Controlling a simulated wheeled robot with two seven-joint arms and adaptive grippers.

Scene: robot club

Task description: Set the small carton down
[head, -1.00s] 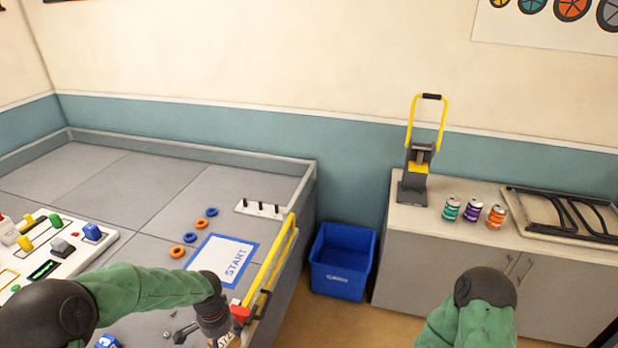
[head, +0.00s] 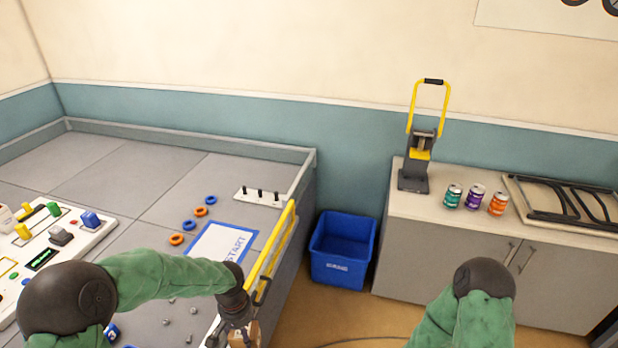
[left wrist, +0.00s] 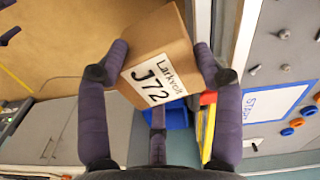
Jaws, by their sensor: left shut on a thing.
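The small carton (left wrist: 155,30) is a brown box with a white label reading "Larkvolt J72". In the left wrist view it sits tilted between the dark fingers of my left gripper (left wrist: 160,58), which is shut on it. In the head view my left gripper (head: 238,318) is at the bottom, by the right edge of the grey table (head: 110,195). Only a small brown part of the carton (head: 254,334) shows there, and its underside is hidden. My right arm shows at the lower right, but its gripper is out of view.
A yellow rail (head: 272,250) runs along the table edge beside my left gripper. A blue bin (head: 338,268) stands on the floor between table and cabinet (head: 470,270). The cabinet top holds cans (head: 475,197), a yellow-handled device (head: 418,165) and a black rack (head: 570,205).

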